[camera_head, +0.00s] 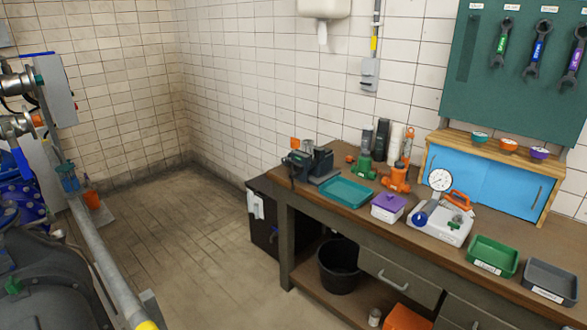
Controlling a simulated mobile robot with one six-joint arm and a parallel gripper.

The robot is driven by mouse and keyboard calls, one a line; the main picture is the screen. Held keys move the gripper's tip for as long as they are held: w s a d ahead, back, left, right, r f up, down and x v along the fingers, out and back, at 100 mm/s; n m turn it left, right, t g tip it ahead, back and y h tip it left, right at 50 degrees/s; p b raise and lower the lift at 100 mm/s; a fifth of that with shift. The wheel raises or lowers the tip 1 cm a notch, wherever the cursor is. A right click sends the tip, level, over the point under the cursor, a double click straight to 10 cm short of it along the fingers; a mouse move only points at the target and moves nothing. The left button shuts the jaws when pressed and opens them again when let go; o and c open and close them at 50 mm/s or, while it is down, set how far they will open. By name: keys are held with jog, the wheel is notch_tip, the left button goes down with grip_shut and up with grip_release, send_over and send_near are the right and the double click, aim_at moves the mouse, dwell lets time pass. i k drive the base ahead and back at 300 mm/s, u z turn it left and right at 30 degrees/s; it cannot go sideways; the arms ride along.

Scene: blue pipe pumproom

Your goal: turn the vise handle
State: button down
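A dark grey-blue bench vise (310,164) stands at the left end of the workbench (330,210). Its handle seems to be the thin dark bar (291,174) at its left front, but it is too small to make out clearly. A small orange object (295,143) shows at the vise's upper left; I cannot tell if it is part of it. My gripper is not in this view, and nothing touches the vise.
A teal tray (346,192) lies right of the vise. A purple-lidded box (388,207), a gauge unit (440,215) and green bin (493,256) sit further right. Pipes and machinery (90,245) fill the left. Floor (190,240) between is clear. A black bin (339,265) sits below.

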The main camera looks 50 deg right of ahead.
aim_at(292, 175)
jog(key=z, duration=0.2)
jog(key=i, duration=0.9)
jog(key=z, duration=0.5)
